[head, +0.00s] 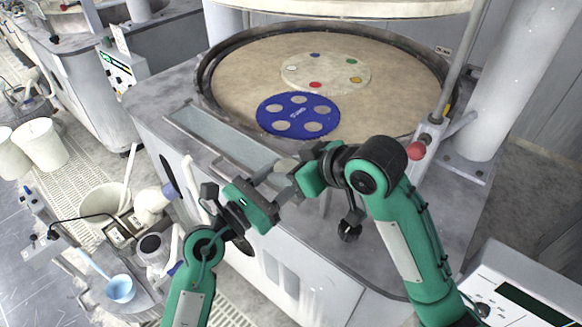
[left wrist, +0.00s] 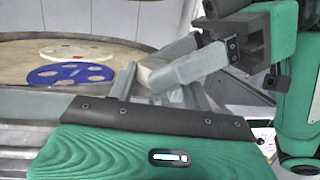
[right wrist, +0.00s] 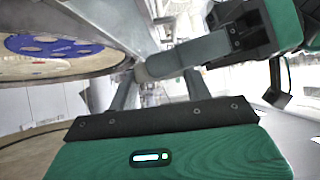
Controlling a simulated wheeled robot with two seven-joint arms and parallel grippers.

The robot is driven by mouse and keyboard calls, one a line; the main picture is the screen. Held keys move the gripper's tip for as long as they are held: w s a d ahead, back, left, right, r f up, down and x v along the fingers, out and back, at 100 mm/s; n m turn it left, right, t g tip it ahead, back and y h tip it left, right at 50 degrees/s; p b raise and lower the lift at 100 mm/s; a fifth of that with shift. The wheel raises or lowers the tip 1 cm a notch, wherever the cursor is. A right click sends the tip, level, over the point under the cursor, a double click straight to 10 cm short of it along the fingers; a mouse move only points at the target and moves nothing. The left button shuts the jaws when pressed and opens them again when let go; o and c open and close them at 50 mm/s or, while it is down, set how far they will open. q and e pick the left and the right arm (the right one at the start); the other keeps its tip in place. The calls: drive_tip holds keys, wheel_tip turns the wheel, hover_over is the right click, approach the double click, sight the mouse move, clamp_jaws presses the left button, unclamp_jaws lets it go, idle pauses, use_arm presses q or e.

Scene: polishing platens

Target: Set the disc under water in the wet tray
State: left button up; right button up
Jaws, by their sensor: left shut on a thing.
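A small pale grey disc (head: 287,165) is held up between my two grippers, near the right end of the wet tray. My left gripper (head: 278,181) is shut on it; the disc also shows between the fingers in the left wrist view (left wrist: 152,72). My right gripper (head: 300,168) faces it from the other side. In the right wrist view its fingers stand apart around the disc (right wrist: 150,70), with a gap beside it. The wet tray (head: 222,140) is a long narrow trough of pale water along the machine's front edge.
A blue carrier with round holes (head: 298,114) and a pale plate with coloured spots (head: 325,73) lie on the round platen (head: 235,85). A red knob (head: 417,150) stands at the right.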

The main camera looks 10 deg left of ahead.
use_arm(q)
drive_tip(key=o, duration=1.1)
drive_tip(key=shift+c, duration=0.2)
